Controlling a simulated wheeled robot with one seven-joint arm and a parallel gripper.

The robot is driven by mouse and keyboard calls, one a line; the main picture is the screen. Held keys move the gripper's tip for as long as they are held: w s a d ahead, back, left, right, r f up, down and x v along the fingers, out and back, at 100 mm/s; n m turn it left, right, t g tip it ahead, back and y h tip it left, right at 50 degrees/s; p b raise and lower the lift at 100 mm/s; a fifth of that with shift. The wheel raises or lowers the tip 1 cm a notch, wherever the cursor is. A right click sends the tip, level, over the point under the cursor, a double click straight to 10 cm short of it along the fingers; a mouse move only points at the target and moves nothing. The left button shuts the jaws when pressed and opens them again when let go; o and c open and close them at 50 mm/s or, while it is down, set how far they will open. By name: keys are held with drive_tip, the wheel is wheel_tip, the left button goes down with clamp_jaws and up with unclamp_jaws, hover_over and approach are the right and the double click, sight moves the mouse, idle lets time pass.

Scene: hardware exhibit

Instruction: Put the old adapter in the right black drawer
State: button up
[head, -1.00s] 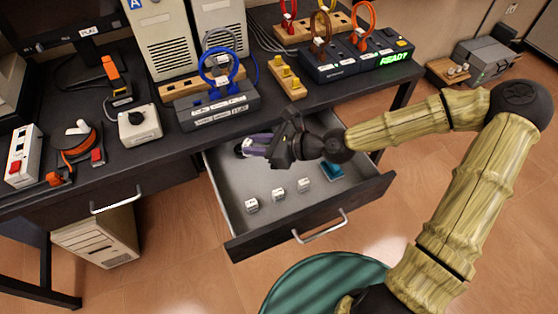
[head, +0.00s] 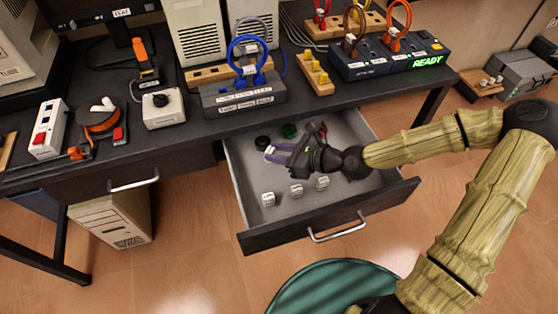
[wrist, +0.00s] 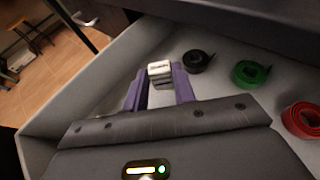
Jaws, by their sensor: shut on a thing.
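The right black drawer (head: 332,238) is pulled open below the desk, with a pale grey interior. My gripper (head: 275,153) is inside the drawer's outline, toward its left back part. In the wrist view its purple fingers (wrist: 160,88) are closed on a small whitish, labelled block, seemingly the old adapter (wrist: 160,71). The block is held between the fingertips, over or near the drawer floor; I cannot tell whether it touches the floor. In the head view the block is hard to make out at the fingertips.
Black (head: 263,142), green (head: 289,130) and red (wrist: 301,119) rolls lie at the drawer's back. Three white labelled cubes (head: 296,190) stand near its front. The desktop edge overhangs the drawer's back. A green round stool (head: 335,285) stands in front.

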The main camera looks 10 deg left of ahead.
drive_tip(key=shift+f+b, duration=0.7)
drive_tip(key=shift+f, duration=1.15)
drive_tip(key=o, duration=1)
drive_tip(key=shift+f, duration=0.15)
drive_tip(key=shift+d+r, duration=0.35)
drive_tip(key=p+v, duration=0.3)
drive_tip(key=v, duration=0.8)
drive_tip(key=shift+s+d+p, duration=0.15)
drive_tip(key=shift+p, duration=0.2)
